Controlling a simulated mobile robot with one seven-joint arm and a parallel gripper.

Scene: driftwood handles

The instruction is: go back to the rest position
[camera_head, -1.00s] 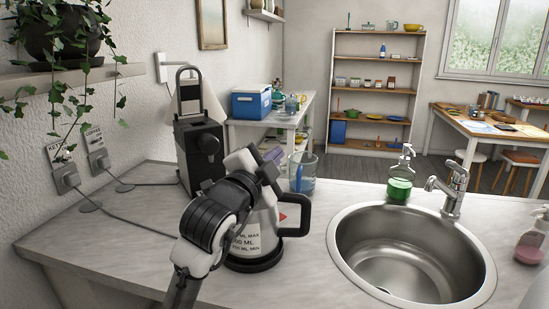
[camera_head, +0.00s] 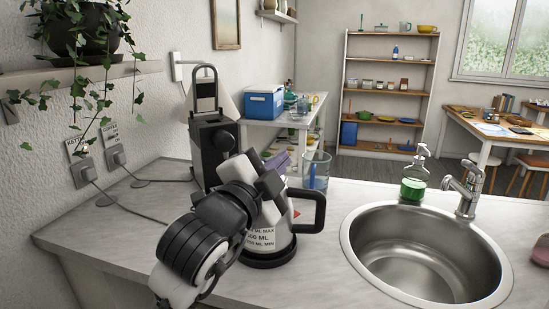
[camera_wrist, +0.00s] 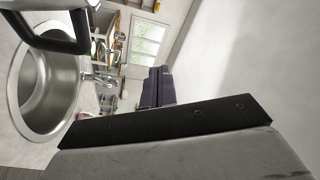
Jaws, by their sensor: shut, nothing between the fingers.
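My arm and gripper (camera_head: 279,161) stand over the kettle in the head view, in front of its upper part. A black handle (camera_wrist: 50,42) shows at the upper left of the wrist view, apart from the fingers.
The sink (camera_head: 425,255) with its tap (camera_head: 467,190) lies to the right. A clear jug (camera_head: 317,170), a green soap bottle (camera_head: 414,180) and a black coffee machine (camera_head: 213,145) stand on the counter (camera_head: 110,222). A plant (camera_head: 85,35) hangs at upper left.

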